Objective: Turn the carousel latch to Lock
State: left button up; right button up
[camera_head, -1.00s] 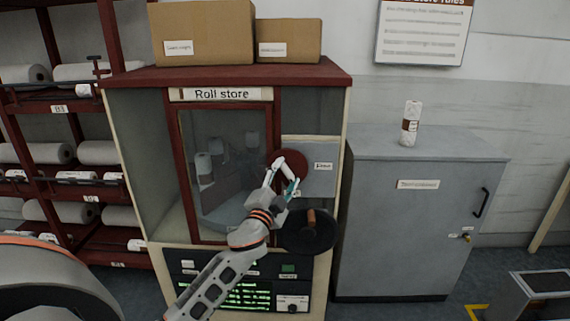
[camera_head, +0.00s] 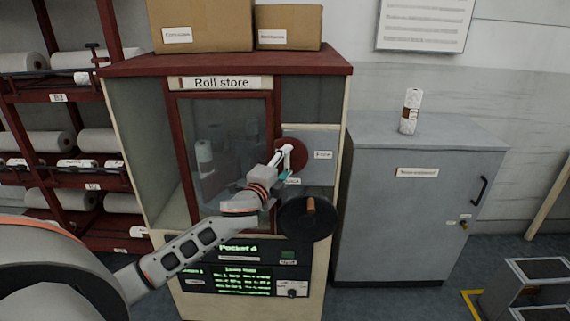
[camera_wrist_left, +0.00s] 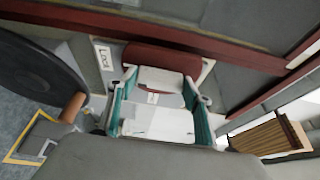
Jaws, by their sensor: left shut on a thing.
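The carousel latch (camera_head: 299,150) is a dark red round piece on the grey panel at the right of the Roll store's door. In the left wrist view the red latch part (camera_wrist_left: 160,57) lies just beyond my fingertips. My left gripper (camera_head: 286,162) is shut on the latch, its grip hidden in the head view. In the left wrist view its teal-padded fingers (camera_wrist_left: 162,85) stand on either side of a pale piece. A "Lock" label (camera_wrist_left: 104,57) is left of the latch there. A label (camera_head: 323,154) right of the latch is too small to read surely. My right gripper is not in view.
A black handwheel (camera_head: 306,222) with an orange-brown knob sits just below the latch. The glazed door (camera_head: 228,160) is left of it. A screen (camera_head: 238,249) below reads "Pocket 4". A grey cabinet (camera_head: 410,225) stands to the right, with a wrapped roll (camera_head: 410,112) on top.

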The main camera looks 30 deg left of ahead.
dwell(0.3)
pick_arm(q)
jog(key=o, duration=1.1)
jog(key=s, duration=0.4)
jog(key=s+d, duration=0.1)
jog(key=s, duration=0.3)
jog(key=s+d, duration=0.1)
jog(key=s, duration=0.3)
jog(key=shift+w, duration=0.1)
